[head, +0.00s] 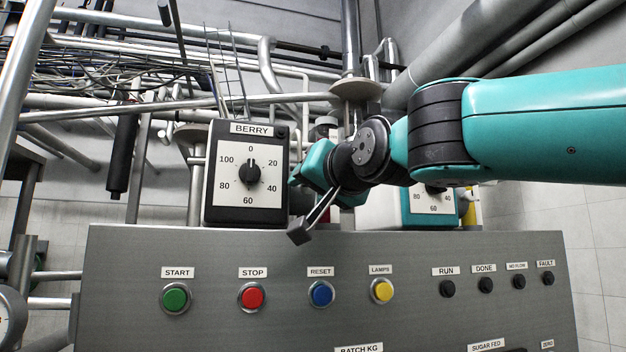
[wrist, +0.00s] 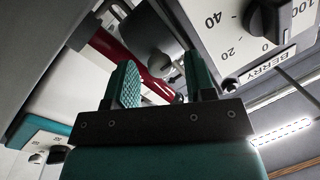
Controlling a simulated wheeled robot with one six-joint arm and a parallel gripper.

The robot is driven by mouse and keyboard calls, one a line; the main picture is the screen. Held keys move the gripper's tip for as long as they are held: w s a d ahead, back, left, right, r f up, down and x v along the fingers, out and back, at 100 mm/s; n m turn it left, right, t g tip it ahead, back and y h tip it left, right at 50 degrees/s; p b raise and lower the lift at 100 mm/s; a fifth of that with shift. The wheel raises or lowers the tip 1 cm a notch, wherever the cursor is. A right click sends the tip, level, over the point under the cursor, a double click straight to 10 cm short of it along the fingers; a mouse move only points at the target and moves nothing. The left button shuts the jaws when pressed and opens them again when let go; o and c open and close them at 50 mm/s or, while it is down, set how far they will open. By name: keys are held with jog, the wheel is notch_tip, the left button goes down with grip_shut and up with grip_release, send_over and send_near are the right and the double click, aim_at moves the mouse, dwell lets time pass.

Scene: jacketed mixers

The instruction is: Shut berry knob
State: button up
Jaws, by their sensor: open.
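The berry knob (head: 250,172) is a black knob on a white dial inside a dark box labelled BERRY (head: 212,197). Its grip looks about upright, near the line from 0 to 60. I cannot tell for sure which mark it points at. The knob also shows at the upper right of the wrist view (wrist: 268,18). My gripper (head: 298,207) is to the right of the berry box, apart from the knob. In the wrist view its fingers (wrist: 161,76) are spread with nothing between them.
A steel panel (head: 330,245) below has green, red, blue and yellow buttons and dark indicators. A second dial box (head: 432,200) stands behind my arm, partly hidden. Pipes and cables (head: 110,75) fill the background. The space in front of the berry dial looks clear.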

jog(key=c, duration=0.9)
